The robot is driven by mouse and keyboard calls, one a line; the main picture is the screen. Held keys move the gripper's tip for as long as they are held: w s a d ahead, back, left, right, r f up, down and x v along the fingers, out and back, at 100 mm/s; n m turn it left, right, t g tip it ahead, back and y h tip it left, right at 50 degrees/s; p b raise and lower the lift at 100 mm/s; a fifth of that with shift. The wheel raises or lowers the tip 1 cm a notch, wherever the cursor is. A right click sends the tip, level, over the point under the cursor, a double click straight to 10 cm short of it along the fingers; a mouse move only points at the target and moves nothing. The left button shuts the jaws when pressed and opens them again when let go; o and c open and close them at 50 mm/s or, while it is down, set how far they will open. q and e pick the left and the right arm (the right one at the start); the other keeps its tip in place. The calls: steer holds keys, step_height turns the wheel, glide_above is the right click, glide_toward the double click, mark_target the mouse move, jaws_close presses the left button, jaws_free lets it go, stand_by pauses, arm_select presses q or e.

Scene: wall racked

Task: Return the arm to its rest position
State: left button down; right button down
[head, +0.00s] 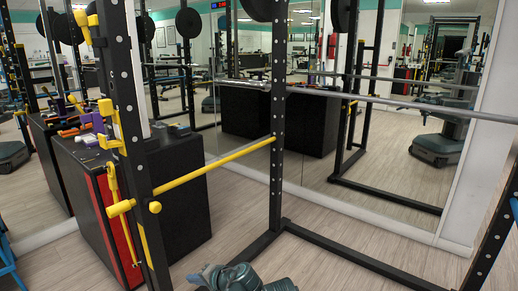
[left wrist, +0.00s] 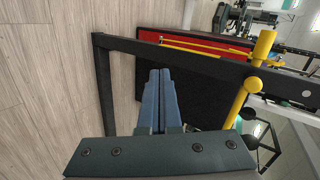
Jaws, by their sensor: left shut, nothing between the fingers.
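My left gripper (head: 208,275) shows at the bottom edge of the head view, low over the wood floor and in front of the rack's base. Only its upper part and a bit of my grey arm are in the picture. In the left wrist view the two blue-grey fingers of this gripper (left wrist: 160,76) lie side by side, shut, with nothing between them. They point toward a black cabinet and the rack frame. My right gripper is in neither view.
A black power rack upright (head: 125,130) with yellow fittings stands at left, and a yellow safety bar (head: 215,166) crosses to another upright. A black-and-red cabinet (head: 180,195) stands behind. A steel barbell (head: 420,105) runs right. Mirrors line the wall; floor inside the rack is clear.

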arm_select(q)
steer(key=s+d+f+g+h+p, duration=0.1)
steer(key=s+d+f+g+h, duration=0.25)
steer(key=s+d, duration=0.35)
steer(key=s+d+f+g+h+p, duration=0.1)
steer(key=s+d+f+g+h, duration=0.2)
steer(key=s+d+f+h, duration=0.3)
step_height(320, 180, up, 38)
steer(key=s+d+n+p, duration=0.1)
steer(key=p, duration=3.5)
steer(key=shift+y+p, duration=0.3)
steer(key=shift+y, duration=0.15)
